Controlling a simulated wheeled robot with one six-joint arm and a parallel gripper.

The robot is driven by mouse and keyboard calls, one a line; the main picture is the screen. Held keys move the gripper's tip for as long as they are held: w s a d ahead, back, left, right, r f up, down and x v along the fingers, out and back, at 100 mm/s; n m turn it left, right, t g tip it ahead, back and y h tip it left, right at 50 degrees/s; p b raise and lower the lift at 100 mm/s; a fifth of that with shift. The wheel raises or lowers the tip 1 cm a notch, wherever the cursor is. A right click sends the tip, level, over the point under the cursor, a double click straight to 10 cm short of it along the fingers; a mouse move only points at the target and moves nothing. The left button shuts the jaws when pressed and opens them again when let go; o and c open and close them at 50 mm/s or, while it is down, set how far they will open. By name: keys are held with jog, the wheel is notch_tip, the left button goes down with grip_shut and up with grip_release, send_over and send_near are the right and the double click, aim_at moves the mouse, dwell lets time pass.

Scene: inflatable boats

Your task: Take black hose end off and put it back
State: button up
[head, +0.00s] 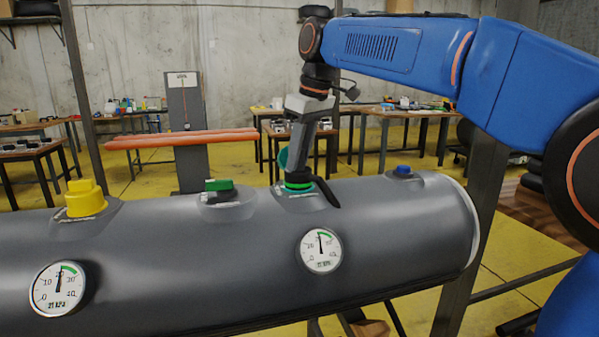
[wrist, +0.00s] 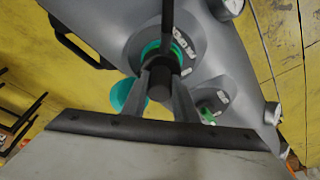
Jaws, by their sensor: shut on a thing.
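The black hose end (wrist: 160,82) is between the two fingers of my gripper (wrist: 163,70) in the wrist view, and my gripper is shut on it. In the head view my gripper (head: 298,174) points down at the valve with the green ring (head: 298,186) on the grey tube. A black piece of the hose end (head: 327,193) sticks out to the right there. The hose end is at the green ring (wrist: 150,49); whether it is fully seated is hidden by the fingers. An open teal cap (wrist: 130,96) hangs beside the valve, and also shows in the head view (head: 283,157).
The grey tube (head: 200,270) carries a yellow valve cap (head: 85,198), a green-topped valve (head: 219,185), a blue cap (head: 403,170) and two gauges (head: 58,289), (head: 320,250). Tables (head: 405,113) stand behind. Air above the tube is clear left of my gripper.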

jog(key=shift+w+f, duration=0.1)
jog(key=shift+f, duration=0.4)
jog(key=n+g, duration=0.1)
jog(key=n, duration=0.3)
jog(key=shift+w+r, duration=0.15)
jog(key=shift+r, duration=0.45)
jog(key=shift+r, duration=0.3)
dwell(0.7)
jog(key=shift+a+v, duration=0.25)
jog(key=shift+v, duration=1)
jog(key=shift+a+v, duration=0.25)
jog(key=shift+v, duration=1)
jog(key=shift+r, duration=0.1)
jog(key=shift+w+d, duration=0.1)
jog(key=shift+d, duration=0.05)
